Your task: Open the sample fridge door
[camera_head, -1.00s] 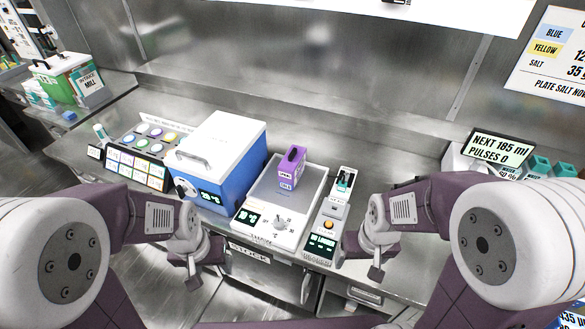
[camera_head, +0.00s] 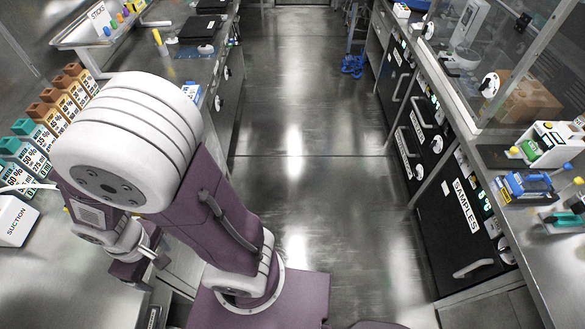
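The sample fridge is a dark unit under the right-hand counter, with a white SAMPLES label (camera_head: 466,210) on its front. A pale bar handle (camera_head: 472,268) sits low on the dark front near the label. The door looks shut, flush with the neighbouring fronts. No gripper touches the fridge.
A clear steel floor aisle (camera_head: 300,190) runs between the counters. The right counter carries a blue rack (camera_head: 527,185), a white device (camera_head: 547,143) and a glass screen (camera_head: 500,60). Labelled bottles (camera_head: 35,140) and a SUCTION box (camera_head: 14,220) stand on the left counter. A blue object (camera_head: 353,66) lies far down the aisle.

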